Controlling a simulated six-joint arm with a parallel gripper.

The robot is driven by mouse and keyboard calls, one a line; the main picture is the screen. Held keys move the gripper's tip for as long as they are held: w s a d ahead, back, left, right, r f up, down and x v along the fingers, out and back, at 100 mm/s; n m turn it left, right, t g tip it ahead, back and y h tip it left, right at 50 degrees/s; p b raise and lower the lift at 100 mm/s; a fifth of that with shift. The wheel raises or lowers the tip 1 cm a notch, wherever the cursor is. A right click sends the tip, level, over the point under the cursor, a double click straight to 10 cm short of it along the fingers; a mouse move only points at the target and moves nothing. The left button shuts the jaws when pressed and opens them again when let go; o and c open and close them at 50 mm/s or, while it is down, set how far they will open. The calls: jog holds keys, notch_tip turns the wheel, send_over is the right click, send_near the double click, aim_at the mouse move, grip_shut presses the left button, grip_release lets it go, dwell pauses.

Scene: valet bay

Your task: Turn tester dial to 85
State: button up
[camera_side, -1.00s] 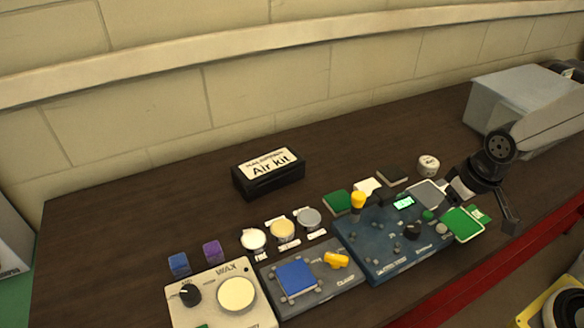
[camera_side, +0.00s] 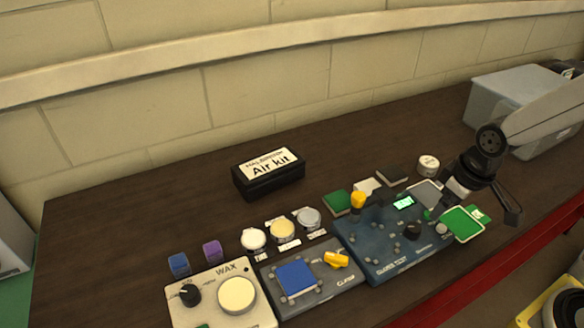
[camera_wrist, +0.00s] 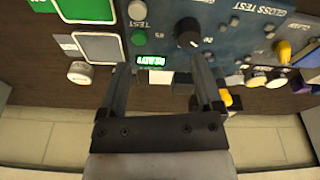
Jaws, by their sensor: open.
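The blue gloss tester (camera_side: 375,262) lies on the dark bench with a black dial (camera_side: 412,230) on its top. In the wrist view the dial (camera_wrist: 187,33) is just beyond the right finger's tip, with small white numbers around it. Its exact setting is too small to read surely. A lit green display (camera_wrist: 154,60) reads READY. My gripper (camera_wrist: 163,62) is open and empty above the tester, its fingers either side of the display. In the side view my gripper (camera_side: 476,202) hangs over the tester's right end, apart from the dial.
A green button (camera_wrist: 138,38) and a round TEST button (camera_wrist: 137,10) are close to the dial. A clamp plate (camera_side: 340,290) and wax unit (camera_side: 205,312) lie left. A green pad (camera_side: 462,224) is at right.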

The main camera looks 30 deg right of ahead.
aim_at(415, 227)
jog(key=a+n, duration=0.1)
jog(key=n, duration=0.2)
jog(key=w+a+n+g, duration=0.1)
jog(key=n, duration=0.3)
jog(key=w+a+n+g, duration=0.1)
jog(key=n, duration=0.3)
jog(key=shift+w+a+r, duration=0.1)
jog(key=shift+a+r, duration=0.3)
jog(key=shift+f, duration=0.15)
jog(key=shift+f, duration=3.75)
grip_shut()
